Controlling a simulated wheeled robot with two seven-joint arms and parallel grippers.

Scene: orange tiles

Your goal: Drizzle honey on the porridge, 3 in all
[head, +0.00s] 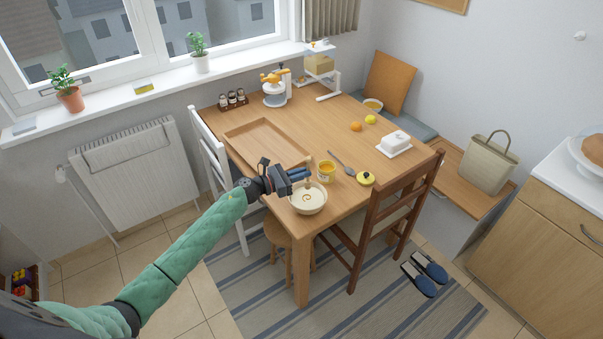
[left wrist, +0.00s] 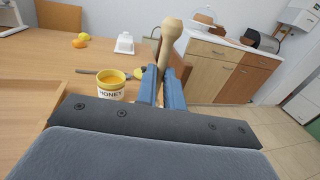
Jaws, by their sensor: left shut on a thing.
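My left gripper (head: 308,174) is shut on a wooden stick with a rounded end, which looks like a honey dipper (left wrist: 172,30). The stick stands up between the fingers in the left wrist view, and its lower end is hidden there. The bowl of porridge (head: 322,203) is at the table's near edge, just below my gripper, with a small golden-brown curl on its pale surface. The open honey jar (head: 327,172), yellow and labelled, stands right of my gripper; it also shows in the left wrist view (left wrist: 111,90). My right gripper is not in view.
A yellow lid (head: 366,178) and a spoon (head: 341,162) lie right of the jar. A wooden tray (head: 240,134) lies at the left. A butter dish (head: 394,144), an orange (head: 355,127) and a lemon (head: 370,119) are farther back. A brown chair (head: 390,205) stands at the right edge.

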